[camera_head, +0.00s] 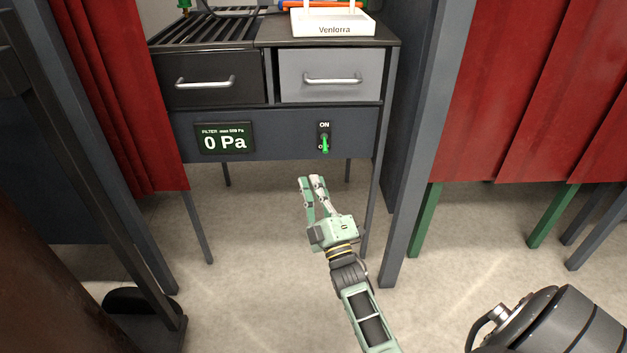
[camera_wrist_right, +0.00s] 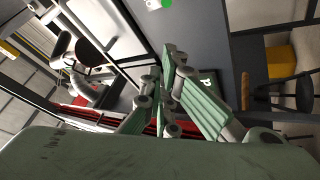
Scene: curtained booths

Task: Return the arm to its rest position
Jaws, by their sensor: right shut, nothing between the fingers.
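My right gripper (camera_head: 313,184) reaches in from the lower right in the head view. Its pale green fingers are shut with nothing between them. It is in front of and below the workbench's dark front panel, apart from it. In the right wrist view the closed fingers (camera_wrist_right: 170,85) show in the middle, with the grey panel beyond them. My left gripper is not in view.
The workbench (camera_head: 285,133) carries two drawers, a display (camera_head: 224,138) reading "0 Pa" and a switch with a green lever (camera_head: 325,144). A white "Ventorra" box (camera_head: 333,24) stands on top. Grey posts (camera_head: 415,140) and red curtains (camera_head: 545,90) flank it. Open floor lies below.

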